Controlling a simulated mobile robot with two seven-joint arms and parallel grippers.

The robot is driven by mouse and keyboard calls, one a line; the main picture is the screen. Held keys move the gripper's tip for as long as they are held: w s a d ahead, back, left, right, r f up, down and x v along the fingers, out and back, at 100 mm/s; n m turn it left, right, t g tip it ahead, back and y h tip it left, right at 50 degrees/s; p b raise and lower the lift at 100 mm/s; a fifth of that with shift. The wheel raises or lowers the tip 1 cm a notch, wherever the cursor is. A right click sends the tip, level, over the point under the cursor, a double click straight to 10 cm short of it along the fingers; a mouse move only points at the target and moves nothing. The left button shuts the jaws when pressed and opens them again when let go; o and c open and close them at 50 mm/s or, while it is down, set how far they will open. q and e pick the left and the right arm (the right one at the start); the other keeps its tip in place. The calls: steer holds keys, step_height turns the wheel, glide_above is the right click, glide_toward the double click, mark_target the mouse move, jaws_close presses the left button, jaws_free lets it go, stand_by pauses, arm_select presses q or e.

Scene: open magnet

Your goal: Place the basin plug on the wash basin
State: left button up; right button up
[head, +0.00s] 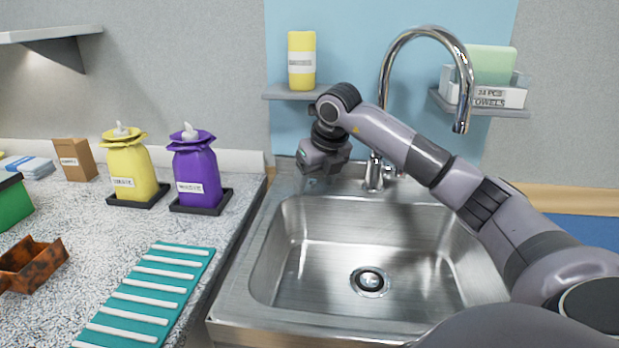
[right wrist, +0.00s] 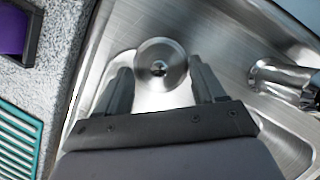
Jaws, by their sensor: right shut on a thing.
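The wash basin (head: 300,250) is a rectangular stainless steel sink with a round drain (head: 370,281) in its floor. My right gripper (head: 318,182) is low over the back left corner of the basin's rim, left of the tap's base. In the right wrist view, the basin plug (right wrist: 161,65), a round silvery disc with a small central knob, sits between the fingertips of my right gripper (right wrist: 161,85), which is shut on it. In the head view I cannot make out the plug at the gripper. My left gripper is not in view.
A tall curved tap (head: 385,80) rises behind the basin, close to my right arm. A shelf (head: 290,93) with a yellow container is above. On the counter left are a purple bottle (head: 197,172), a yellow bottle (head: 132,170) and a teal ribbed mat (head: 150,290). The basin's inside is clear.

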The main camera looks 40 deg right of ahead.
mark_target(308, 184)
steer(key=shift+w+d, duration=0.25)
steer(key=shift+w, duration=0.9)
steer(key=shift+w+f, duration=0.25)
steer(key=shift+s+f, duration=0.1)
steer(key=shift+f, duration=0.4)
steer(key=shift+f, duration=0.15)
steer(key=o, duration=1.1)
steer(key=shift+c, duration=0.2)
